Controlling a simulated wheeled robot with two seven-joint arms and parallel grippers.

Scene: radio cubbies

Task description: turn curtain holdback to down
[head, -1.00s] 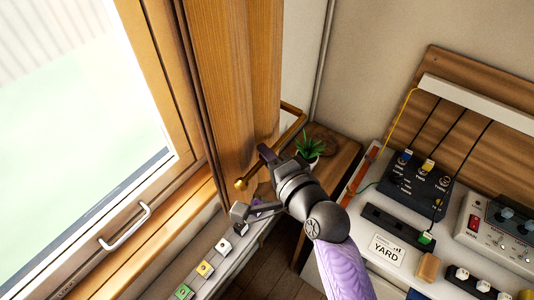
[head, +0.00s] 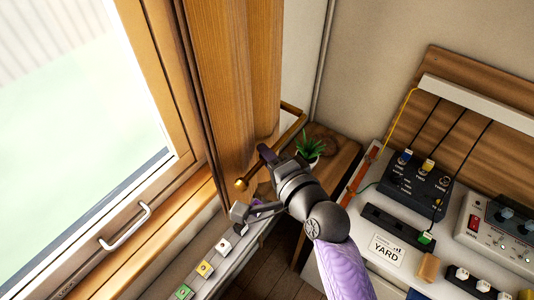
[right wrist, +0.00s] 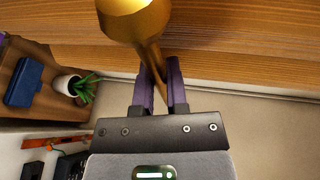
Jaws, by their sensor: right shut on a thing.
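The curtain holdback is a brass rod with a round knob (head: 241,184) at its near end, beside the wooden panel in the head view. In the right wrist view its large knob and narrowing stem (right wrist: 136,22) fill the top middle. My right gripper (head: 265,153) reaches it from the lower right. In the right wrist view the two purple fingers (right wrist: 158,78) are shut around the thin part of the holdback, below the knob. The holdback's far end is partly hidden by the gripper and panel. My left gripper is out of view.
The wooden panel (head: 222,80) and window frame (head: 165,75) stand close on the left. A potted plant (head: 309,148) sits on a wooden shelf (head: 341,160) behind the gripper. A desk with radio gear (head: 418,182) is at the right.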

